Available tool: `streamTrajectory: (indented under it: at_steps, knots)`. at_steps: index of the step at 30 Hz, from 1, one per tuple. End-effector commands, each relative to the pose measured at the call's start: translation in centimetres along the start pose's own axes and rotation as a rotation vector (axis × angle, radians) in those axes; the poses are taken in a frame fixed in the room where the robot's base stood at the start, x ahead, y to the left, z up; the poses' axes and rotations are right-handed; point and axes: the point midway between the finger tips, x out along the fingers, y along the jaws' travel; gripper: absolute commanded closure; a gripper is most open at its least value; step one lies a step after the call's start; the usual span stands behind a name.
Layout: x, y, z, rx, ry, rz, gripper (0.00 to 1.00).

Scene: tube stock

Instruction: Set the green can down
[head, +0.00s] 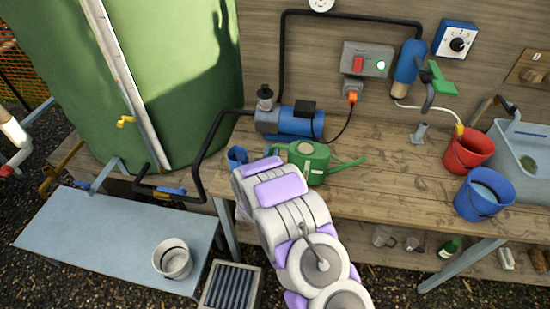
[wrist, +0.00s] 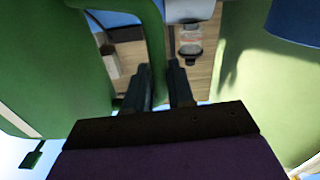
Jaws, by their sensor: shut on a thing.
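The green watering can (head: 310,163) is at the bench, upright, its spout toward the right. In the head view, my arm covers its near lower left part. I cannot tell whether its base touches the bench. In the wrist view, my gripper (wrist: 167,78) is shut on the can's green handle (wrist: 154,30), which passes between the dark fingers. The fingertips are hidden behind my arm in the head view.
The wooden bench (head: 390,185) has bare room right of the can. A blue pump (head: 300,121) stands behind it, and a blue cup (head: 236,156) at its left. A red bucket (head: 468,150) and a blue bucket (head: 483,194) stand farther right. A large green tank (head: 190,70) rises at left.

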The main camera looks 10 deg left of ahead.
Motion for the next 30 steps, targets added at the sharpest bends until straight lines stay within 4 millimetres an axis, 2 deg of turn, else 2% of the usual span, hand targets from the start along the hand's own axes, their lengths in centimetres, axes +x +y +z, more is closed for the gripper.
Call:
streamTrajectory:
  at_steps: [3,9,16,23,24,30]
  knots:
    - [0.4,-1.3,-0.1,-0.005,0.008,-0.002,1.0]
    - [0.4,-2.2,0.8,-0.014,0.006,-0.004,1.0]
    - [0.5,-1.8,3.3,-0.008,0.006,-0.003,1.0]
    - [0.6,-1.2,3.4,-0.002,0.003,-0.001,1.0]
    - [0.5,-1.2,3.5,-0.001,0.002,-0.001,0.75]
    - [0.5,-2.0,3.6,-0.008,0.004,-0.002,0.55]
